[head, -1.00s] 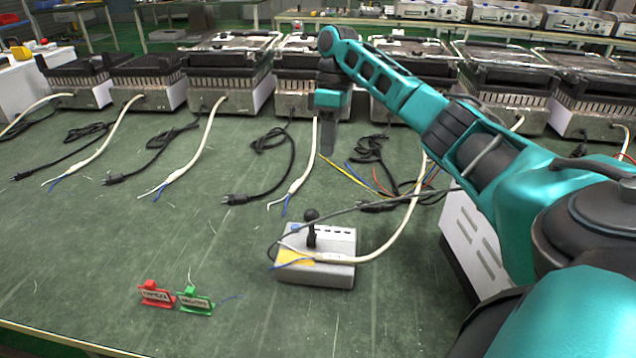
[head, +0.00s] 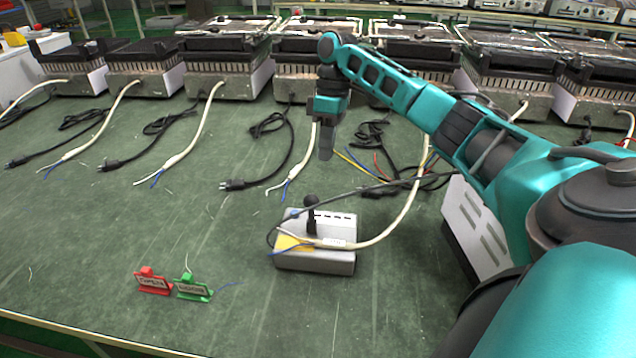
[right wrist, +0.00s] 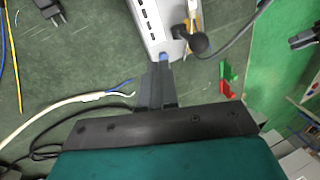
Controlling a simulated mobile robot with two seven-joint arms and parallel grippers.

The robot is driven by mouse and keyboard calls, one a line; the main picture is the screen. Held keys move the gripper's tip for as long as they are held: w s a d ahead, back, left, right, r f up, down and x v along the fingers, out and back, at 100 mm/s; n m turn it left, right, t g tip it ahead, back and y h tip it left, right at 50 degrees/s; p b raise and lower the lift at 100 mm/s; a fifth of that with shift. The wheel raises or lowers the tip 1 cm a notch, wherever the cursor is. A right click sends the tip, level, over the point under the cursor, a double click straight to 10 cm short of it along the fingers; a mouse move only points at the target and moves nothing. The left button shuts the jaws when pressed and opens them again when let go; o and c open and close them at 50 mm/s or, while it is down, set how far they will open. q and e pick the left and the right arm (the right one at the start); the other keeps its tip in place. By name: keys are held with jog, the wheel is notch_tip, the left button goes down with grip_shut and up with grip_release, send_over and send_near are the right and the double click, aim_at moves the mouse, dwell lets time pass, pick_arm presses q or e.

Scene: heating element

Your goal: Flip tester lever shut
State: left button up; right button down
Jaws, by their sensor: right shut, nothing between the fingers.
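The tester (head: 316,261) is a grey box on the green table with a yellow label on its front left. Its black lever (head: 311,214) stands up from the top and ends in a round knob. In the right wrist view the tester (right wrist: 147,22) is at the top, with the black knob (right wrist: 199,43) and a blue button (right wrist: 164,57) near the fingertips. My right gripper (head: 326,157) points down, shut and empty, above and behind the tester, apart from the lever in the head view. It also shows in the right wrist view (right wrist: 159,68). My left gripper is out of view.
A white cable (head: 400,228) and a dark cable run over the tester. Heating units (head: 228,75) line the back with loose leads. The table's left front is clear.

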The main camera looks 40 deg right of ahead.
aim_at(311, 210)
jog(key=s+a+f+b, duration=0.1)
jog(key=s+a+f, duration=0.1)
jog(key=a+f, duration=0.2)
jog(key=shift+s+a+f, duration=0.15)
jog(key=shift+a+f, duration=0.1)
jog(key=shift+f, duration=0.15)
